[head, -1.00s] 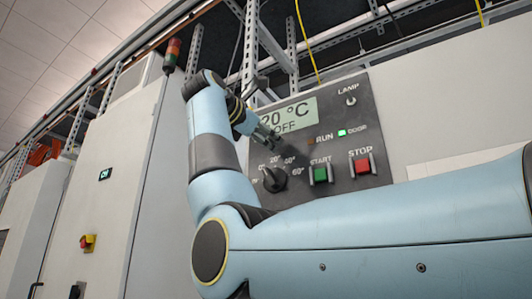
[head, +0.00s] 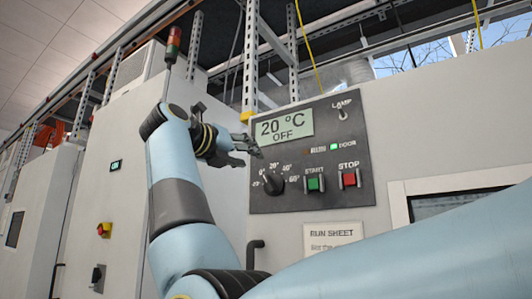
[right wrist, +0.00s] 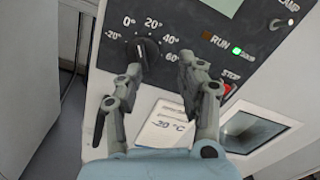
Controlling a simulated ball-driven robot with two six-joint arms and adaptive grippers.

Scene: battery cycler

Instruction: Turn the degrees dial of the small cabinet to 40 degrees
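The degrees dial (head: 273,183) is a dark round knob on the grey control panel (head: 330,197), with marks from -20° to 60° around it. It also shows in the right wrist view (right wrist: 143,52); I cannot read its exact pointing clearly. The display (head: 285,126) reads 20 °C and OFF. My right gripper (head: 248,155) is at the panel's left edge, up and left of the dial. In the right wrist view its fingers (right wrist: 160,68) are apart and empty, with the left fingertip overlapping the dial's lower edge; contact is unclear. My left gripper is not in view.
A green START button (head: 314,184), a red STOP button (head: 349,179) and a LAMP switch (head: 342,114) share the panel. A run sheet (head: 335,235) is below, beside a window (head: 450,203). A larger cabinet (head: 125,190) stands at left.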

